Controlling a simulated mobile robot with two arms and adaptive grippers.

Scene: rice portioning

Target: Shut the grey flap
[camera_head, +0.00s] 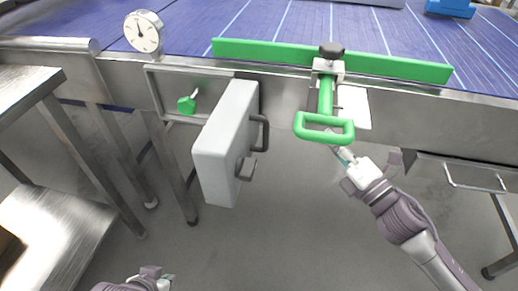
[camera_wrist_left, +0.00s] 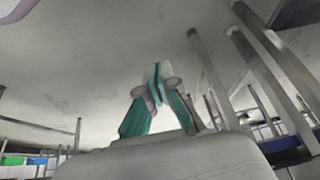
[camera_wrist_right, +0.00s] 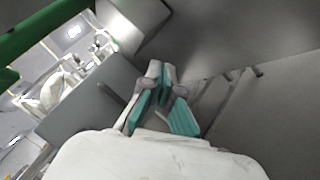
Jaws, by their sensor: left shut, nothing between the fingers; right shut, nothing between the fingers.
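The grey flap (camera_head: 222,135) is a thick pale-grey panel below the conveyor's front rail in the head view. It stands swung out from the rail, with dark handles (camera_head: 256,150) on its right side. My left gripper (camera_head: 165,278) is low at the bottom edge, well apart from the flap; its fingertips meet in the left wrist view (camera_wrist_left: 156,82). My right gripper (camera_head: 338,150) is right of the flap, just below a green handle (camera_head: 325,128). Its fingers are closed and empty in the right wrist view (camera_wrist_right: 160,80). I cannot tell whether it touches the green handle.
A green bar (camera_head: 400,66) lies across the blue conveyor belt (camera_head: 280,25). A steel table (camera_head: 30,78) stands at left, a handled steel box (camera_head: 460,172) at right. The floor between is clear.

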